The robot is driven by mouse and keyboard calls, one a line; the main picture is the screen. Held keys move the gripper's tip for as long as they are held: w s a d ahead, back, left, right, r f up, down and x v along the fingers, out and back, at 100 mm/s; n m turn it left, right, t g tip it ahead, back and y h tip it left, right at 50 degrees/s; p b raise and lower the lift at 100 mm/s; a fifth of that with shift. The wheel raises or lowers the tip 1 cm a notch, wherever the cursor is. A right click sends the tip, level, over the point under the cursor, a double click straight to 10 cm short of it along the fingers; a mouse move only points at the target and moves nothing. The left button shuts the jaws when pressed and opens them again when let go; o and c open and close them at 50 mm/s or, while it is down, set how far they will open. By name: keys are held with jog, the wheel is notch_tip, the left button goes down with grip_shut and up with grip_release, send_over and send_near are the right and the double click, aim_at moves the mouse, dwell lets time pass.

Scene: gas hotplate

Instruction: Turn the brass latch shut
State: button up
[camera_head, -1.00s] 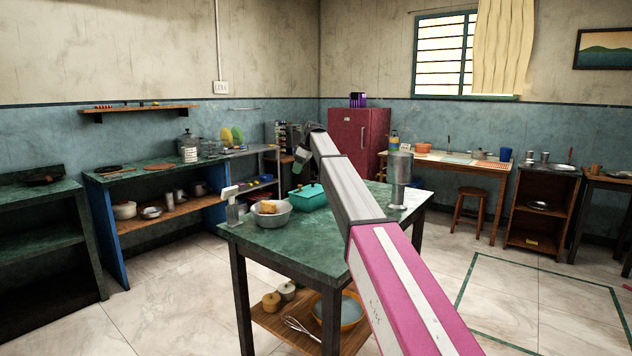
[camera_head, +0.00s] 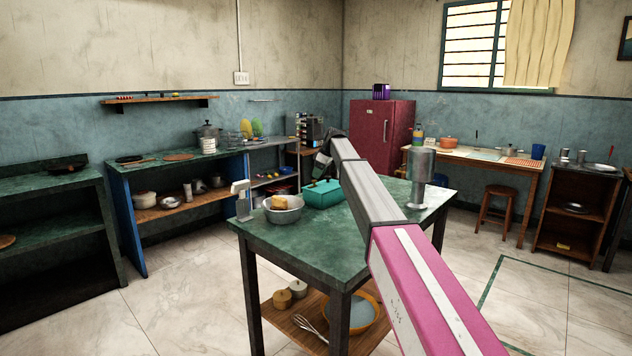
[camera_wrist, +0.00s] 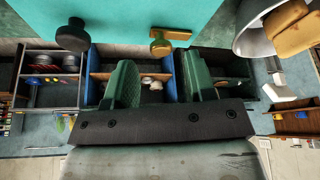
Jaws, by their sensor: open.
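The brass latch (camera_wrist: 168,40) shows in the wrist view as a round tab with a short bar, against a teal surface (camera_wrist: 140,18). A dark round knob (camera_wrist: 73,36) stands to its left. In the head view my gripper (camera_head: 322,163) appears small near the box, partly hidden by my arm.
On the green table (camera_head: 300,245), a metal bowl with a bread-like block (camera_head: 284,210) is left of the box, and a metal cylinder (camera_head: 421,178) stands at right. Open floor lies around the table.

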aim_at(314, 180)
jog(key=x, duration=0.4)
jog(key=c, duration=0.9)
jog(key=shift+s+m, duration=0.1)
jog(key=shift+m, duration=0.3)
jog(key=m, duration=0.2)
jog(key=m+t, duration=0.1)
jog(key=shift+s+a+m+t+h, duration=0.15)
jog(key=shift+m+t+h, duration=0.15)
jog(key=shift+m, duration=0.1)
jog(key=m+t+h, duration=0.1)
jog(key=m, duration=0.3)
jog(key=shift+m, duration=0.3)
jog(key=m+h, duration=0.1)
jog(key=m, duration=0.1)
jog(key=m+h, duration=0.1)
jog(key=m, duration=0.1)
jog(key=shift+a+t, duration=0.2)
jog(key=shift+t, duration=0.2)
jog(key=m+h, duration=0.1)
jog(key=m, duration=0.3)
jog(key=shift+a+h, duration=0.1)
jog(key=shift+h, duration=0.3)
jog(key=shift+m, duration=0.5)
